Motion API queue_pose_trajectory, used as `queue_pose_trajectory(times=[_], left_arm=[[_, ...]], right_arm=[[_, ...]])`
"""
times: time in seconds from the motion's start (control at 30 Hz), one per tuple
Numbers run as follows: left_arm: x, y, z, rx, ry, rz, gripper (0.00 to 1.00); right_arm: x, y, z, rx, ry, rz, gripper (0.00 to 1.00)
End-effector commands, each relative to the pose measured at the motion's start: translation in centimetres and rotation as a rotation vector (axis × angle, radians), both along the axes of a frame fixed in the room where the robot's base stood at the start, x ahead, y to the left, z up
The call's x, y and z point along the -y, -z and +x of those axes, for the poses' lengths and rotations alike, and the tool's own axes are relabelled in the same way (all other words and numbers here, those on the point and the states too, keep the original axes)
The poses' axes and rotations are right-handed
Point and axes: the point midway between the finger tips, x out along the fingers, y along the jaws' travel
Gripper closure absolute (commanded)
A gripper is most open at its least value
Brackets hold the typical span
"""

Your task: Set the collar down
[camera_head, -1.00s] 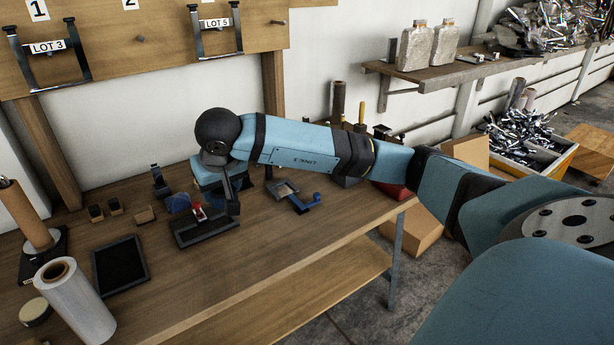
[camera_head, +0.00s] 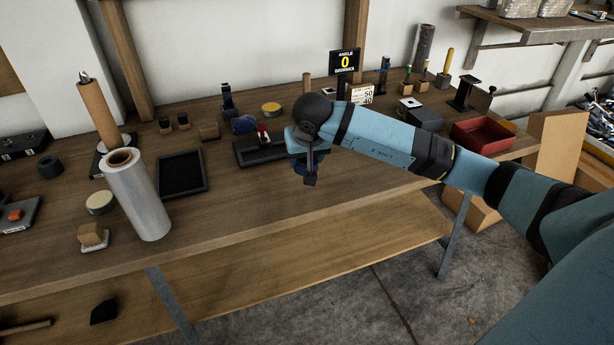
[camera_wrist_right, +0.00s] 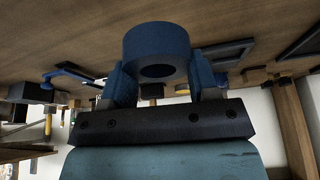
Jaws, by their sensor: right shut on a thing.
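The collar (camera_wrist_right: 157,45) is a thick blue ring with a hole through it. In the right wrist view it sits between the two blue fingers of my right gripper (camera_wrist_right: 160,78), which is shut on it. In the head view my right gripper (camera_head: 308,168) hangs over the front part of the wooden workbench (camera_head: 255,215). A small blue part of the collar (camera_head: 299,167) shows there, mostly hidden by the gripper. The collar appears to be held above the bench top. My left gripper is in neither view.
A dark fixture with a red part (camera_head: 262,150) stands just left of the gripper. A black shallow tray (camera_head: 181,175) and a plastic-wrapped roll (camera_head: 137,195) are farther left. A red bin (camera_head: 482,137) stands at right. Bare bench top lies along the front.

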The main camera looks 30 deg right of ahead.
Motion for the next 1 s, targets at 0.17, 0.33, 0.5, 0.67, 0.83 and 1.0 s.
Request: queue_pose_trajectory(times=[0.17, 0.33, 0.5, 0.67, 0.83, 1.0], left_arm=[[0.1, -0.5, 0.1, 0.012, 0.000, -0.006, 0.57], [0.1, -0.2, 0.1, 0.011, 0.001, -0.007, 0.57], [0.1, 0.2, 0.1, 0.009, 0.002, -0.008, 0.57], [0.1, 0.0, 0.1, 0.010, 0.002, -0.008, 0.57], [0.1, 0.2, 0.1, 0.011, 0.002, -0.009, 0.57], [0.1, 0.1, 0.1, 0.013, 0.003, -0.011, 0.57]], right_arm=[[0.0, 1.8, 0.0, 0.001, 0.000, 0.001, 0.69], [0.0, 3.4, 0.0, -0.002, 0.000, 0.002, 0.69], [0.0, 6.0, -0.1, -0.002, 0.000, 0.001, 0.69], [0.0, 6.1, 0.0, 0.002, -0.001, 0.000, 0.69], [0.0, 6.3, 0.0, 0.002, -0.001, -0.001, 0.69], [0.0, 6.4, 0.0, 0.001, -0.001, 0.000, 0.25]])
